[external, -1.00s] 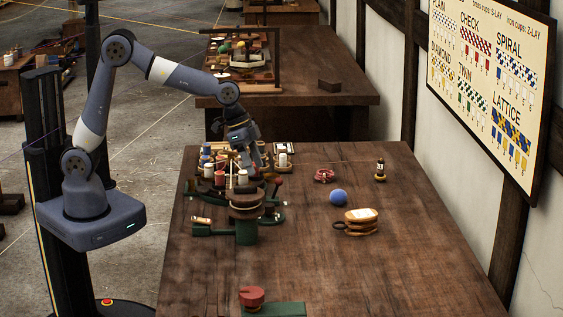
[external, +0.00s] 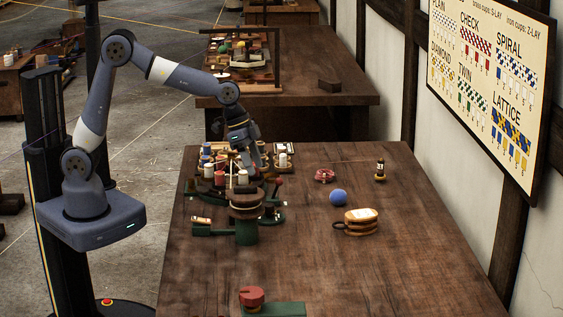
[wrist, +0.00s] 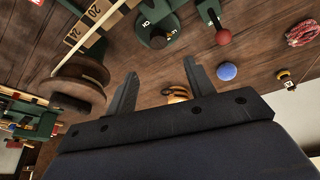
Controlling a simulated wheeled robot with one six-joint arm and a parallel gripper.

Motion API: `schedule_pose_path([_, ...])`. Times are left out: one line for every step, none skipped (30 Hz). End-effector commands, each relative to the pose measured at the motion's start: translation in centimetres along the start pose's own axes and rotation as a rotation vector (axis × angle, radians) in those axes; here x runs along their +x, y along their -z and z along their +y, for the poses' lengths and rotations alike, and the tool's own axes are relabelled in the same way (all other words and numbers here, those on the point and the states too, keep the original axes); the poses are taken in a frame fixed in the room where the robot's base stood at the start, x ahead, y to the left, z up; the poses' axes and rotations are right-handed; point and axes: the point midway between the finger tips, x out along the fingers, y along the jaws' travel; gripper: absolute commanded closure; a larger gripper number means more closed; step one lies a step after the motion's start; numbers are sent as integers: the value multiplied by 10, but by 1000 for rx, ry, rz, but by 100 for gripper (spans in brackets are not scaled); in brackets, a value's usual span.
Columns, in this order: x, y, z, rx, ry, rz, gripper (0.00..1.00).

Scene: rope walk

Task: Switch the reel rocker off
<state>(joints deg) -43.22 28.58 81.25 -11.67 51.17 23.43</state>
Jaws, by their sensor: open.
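The braiding machine stands on the near bench, with a green base (external: 246,232) and a round wooden reel (external: 246,200). I cannot make out a reel rocker for certain in either view. My gripper (external: 254,164) is over the far side of the machine, pointing down among the bobbins. In the wrist view my gripper (wrist: 162,68) is open, with nothing between its fingers. A wooden reel (wrist: 78,88) lies to the left of the fingers there.
Several bobbins (external: 220,178) crowd around the machine. The right front bench is clear.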

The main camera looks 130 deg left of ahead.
Motion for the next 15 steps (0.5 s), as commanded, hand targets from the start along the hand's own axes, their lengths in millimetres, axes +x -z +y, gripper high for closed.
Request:
schedule_pose_path([0,0,1,4,-1,-2,54])
schedule_pose_path([0,0,2,11,-2,-5,56])
schedule_pose_path([-1,0,5,29,-6,-12,59])
schedule_pose_path([-2,0,8,49,-11,-21,62])
schedule_pose_path([-3,-1,12,76,-17,-34,64])
schedule_pose_path([-5,-2,19,124,-27,-55,68])
schedule_pose_path([-6,-4,26,168,-38,-74,70])
schedule_pose_path([-8,-5,33,217,-50,-96,72])
schedule_pose_path([-11,-8,44,292,-67,-128,76])
schedule_pose_path([-14,-10,52,353,-83,-154,78])
schedule_pose_path([-17,-12,61,418,-100,-180,81])
schedule_pose_path([-21,-16,72,503,-125,-217,84])
schedule_pose_path([-24,-20,80,567,-144,-244,86])
schedule_pose_path([-28,-22,87,629,-163,-270,89])
schedule_pose_path([-32,-26,97,709,-190,-303,92])
